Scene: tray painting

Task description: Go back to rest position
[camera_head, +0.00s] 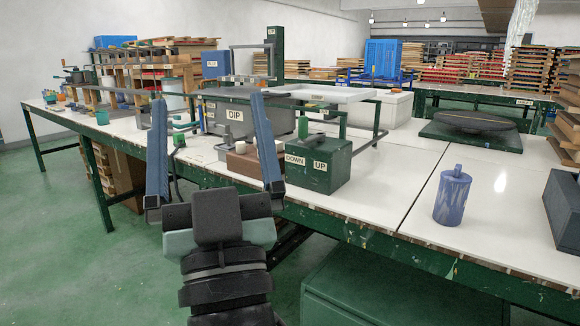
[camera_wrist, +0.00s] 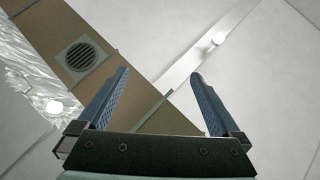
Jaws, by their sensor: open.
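My gripper (camera_head: 208,110) is in front of the white-topped workbench in the head view, with its two blue fingers pointing up and spread wide apart. Nothing is between the fingers. The wrist view also shows my gripper (camera_wrist: 160,84) open and empty, facing the ceiling (camera_wrist: 265,80) with its lamps and a vent (camera_wrist: 85,54). The fingers overlap the view of the DIP tank (camera_head: 235,114) and stand left of the green DOWN/UP box (camera_head: 318,165).
A blue cylinder (camera_head: 453,196) stands on the bench at the right. A dark round disc (camera_head: 475,121) sits on a green base behind it. A white tray (camera_head: 330,94) rests on a frame above the bench. Green floor (camera_head: 70,240) is clear at the left.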

